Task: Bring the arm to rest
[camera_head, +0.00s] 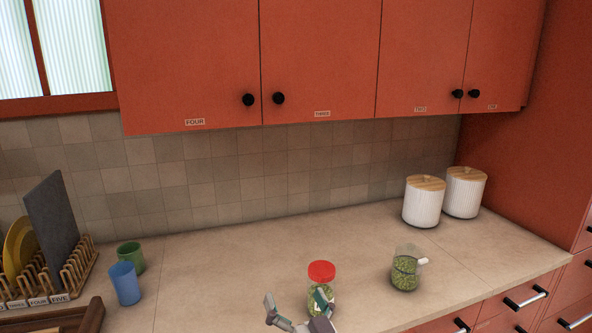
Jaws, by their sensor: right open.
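My right gripper (295,300) is at the bottom edge of the head view, with its fingers spread apart and nothing held between them. A clear jar with green contents and a red lid (321,271) stands upright on the counter just beyond it. One finger overlaps the front of this jar and hides part of it; I cannot tell if they touch. The rest of my right arm is mostly out of the picture. My left gripper is not in view.
A second clear jar of green contents (405,272) stands to the right. Two white ribbed canisters (423,205) stand at the back right. A blue cup (125,285), a green cup (131,258) and a wooden rack (75,270) are at left. Red cupboards (320,55) hang above. The middle counter is clear.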

